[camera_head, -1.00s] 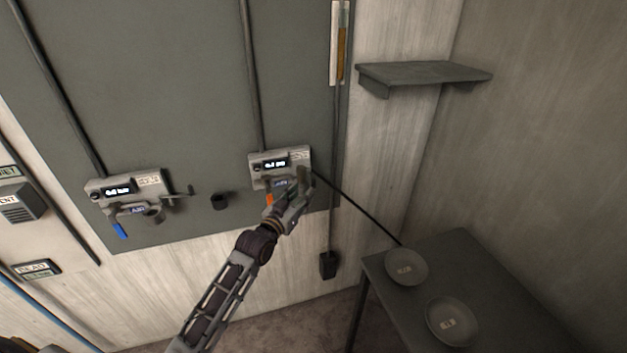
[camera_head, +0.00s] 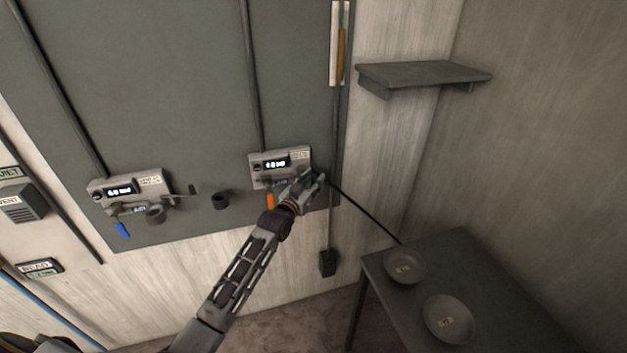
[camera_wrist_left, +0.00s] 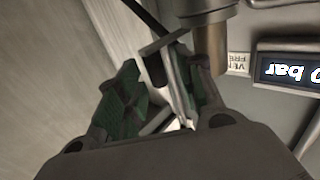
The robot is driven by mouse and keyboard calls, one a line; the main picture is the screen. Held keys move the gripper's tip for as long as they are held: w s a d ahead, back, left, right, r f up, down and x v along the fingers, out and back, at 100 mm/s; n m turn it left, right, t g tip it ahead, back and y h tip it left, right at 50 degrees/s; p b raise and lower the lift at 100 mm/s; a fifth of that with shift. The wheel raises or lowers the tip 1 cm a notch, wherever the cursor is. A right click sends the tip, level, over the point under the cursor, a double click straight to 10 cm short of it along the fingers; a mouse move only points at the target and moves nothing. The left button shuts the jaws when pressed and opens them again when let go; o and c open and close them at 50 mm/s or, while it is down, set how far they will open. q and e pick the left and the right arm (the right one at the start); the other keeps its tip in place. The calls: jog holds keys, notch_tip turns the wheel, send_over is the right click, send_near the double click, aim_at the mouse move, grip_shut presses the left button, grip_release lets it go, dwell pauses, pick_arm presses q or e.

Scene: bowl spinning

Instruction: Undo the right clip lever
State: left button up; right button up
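The right wall unit (camera_head: 280,163) is a pale box with a lit display, an orange lever (camera_head: 270,201) below it and a dark hose running off to the right. My left gripper (camera_head: 312,183) is at the unit's lower right corner and hides the parts there. In the left wrist view its green-padded fingers (camera_wrist_left: 150,90) stand apart. A dark grey lever with a short crossbar (camera_wrist_left: 160,62) reaches between them, close to the right finger. A gap shows beside the left finger. I cannot tell for sure that this is the right clip lever. My right gripper is not in view.
A similar left unit (camera_head: 130,188) with a blue lever (camera_head: 122,230) is on the same panel. A dark table (camera_head: 385,295) at the lower right holds two plates (camera_head: 405,266). A shelf (camera_head: 424,73) juts from the wall above. A brown cylinder (camera_wrist_left: 212,45) is close to the right finger.

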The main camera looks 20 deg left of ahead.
pick_arm(q)
jog(key=shift+w, duration=0.35)
grip_shut()
dwell(0.3)
